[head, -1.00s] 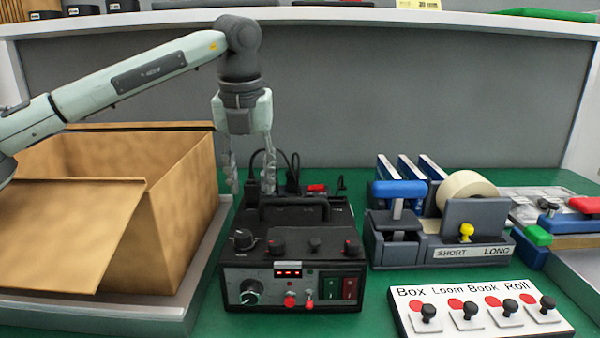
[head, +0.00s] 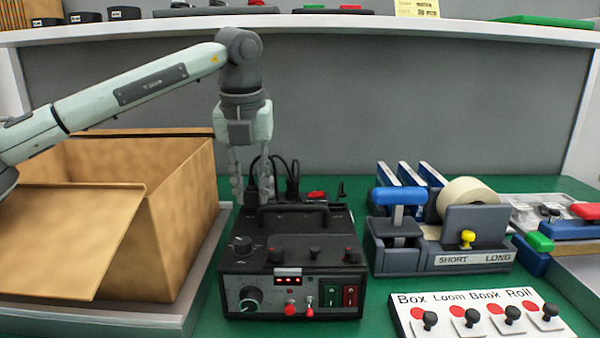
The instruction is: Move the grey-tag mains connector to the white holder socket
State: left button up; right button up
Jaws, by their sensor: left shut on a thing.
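My left gripper (head: 252,192) points down behind the black control box (head: 290,255). Its fingers are shut on a dark mains connector (head: 251,191) at the box's back left, with a black cable looping up from it. No grey tag can be made out on it; the fingers partly cover it. A second dark connector (head: 292,186) with a cable stands just to the right, apart from the gripper. The white holder socket cannot be picked out; the box hides much of the area behind it. My right gripper is not in view.
An open cardboard box (head: 180,215) stands close on the left. A handle (head: 294,212) rises from the control box's top. A tape dispenser (head: 440,235) and a labelled lever panel (head: 480,318) are on the right. Green table surface shows between them.

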aim_at(252, 184)
pick_arm(q)
jog(key=shift+r, duration=0.35)
grip_shut()
jog(key=shift+r+p, duration=1.15)
jog(key=shift+r, duration=0.2)
